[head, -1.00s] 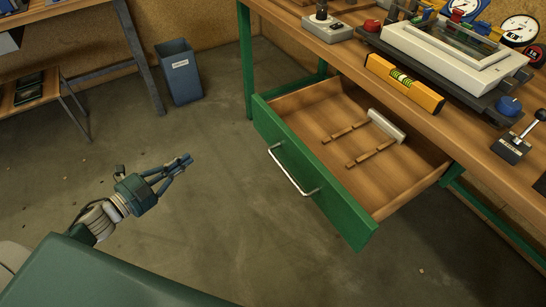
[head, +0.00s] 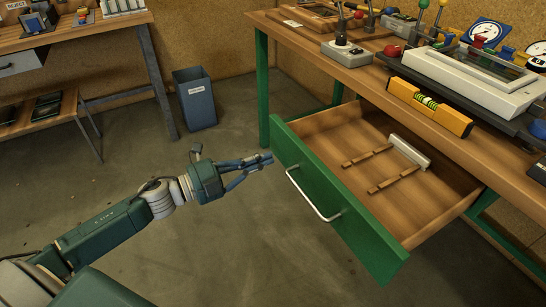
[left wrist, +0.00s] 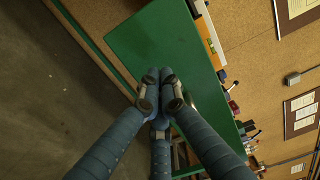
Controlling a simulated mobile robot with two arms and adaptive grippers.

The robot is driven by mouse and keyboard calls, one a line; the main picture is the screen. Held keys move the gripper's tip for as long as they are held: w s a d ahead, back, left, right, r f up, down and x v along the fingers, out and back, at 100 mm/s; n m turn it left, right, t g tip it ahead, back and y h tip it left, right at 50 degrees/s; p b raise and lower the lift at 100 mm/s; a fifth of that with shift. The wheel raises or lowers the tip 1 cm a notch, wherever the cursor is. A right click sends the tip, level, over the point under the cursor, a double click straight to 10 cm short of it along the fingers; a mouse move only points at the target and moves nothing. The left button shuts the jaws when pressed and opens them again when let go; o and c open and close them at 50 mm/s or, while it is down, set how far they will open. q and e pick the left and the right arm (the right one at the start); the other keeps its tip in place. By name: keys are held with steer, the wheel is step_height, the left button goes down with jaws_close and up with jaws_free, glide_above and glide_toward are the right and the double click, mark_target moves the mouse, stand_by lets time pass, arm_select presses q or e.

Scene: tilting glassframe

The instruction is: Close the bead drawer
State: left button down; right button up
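The bead drawer (head: 390,240) is pulled out from under the wooden workbench. Its green front (head: 340,205) carries a silver bar handle (head: 313,196). Two thin wooden strips (head: 395,181) and a pale block (head: 410,152) lie inside. My left gripper (head: 264,161) is beside the far left end of the drawer front, left of the handle. Its blue fingers point at the front and hold nothing. In the left wrist view the fingertips (left wrist: 161,92) are together, with a green panel (left wrist: 165,45) ahead of them. Whether they touch it I cannot tell. My right gripper is out of view.
The workbench top (head: 345,68) holds a yellow spirit level (head: 430,106), a white frame device (head: 490,80) and gauges. A green bench leg (head: 263,90) stands behind the gripper. A blue bin (head: 195,98) stands at the back. The floor before the drawer is clear.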

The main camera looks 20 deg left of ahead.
mark_target(283, 152)
arm_select(q)
steer(key=shift+x, duration=1.6)
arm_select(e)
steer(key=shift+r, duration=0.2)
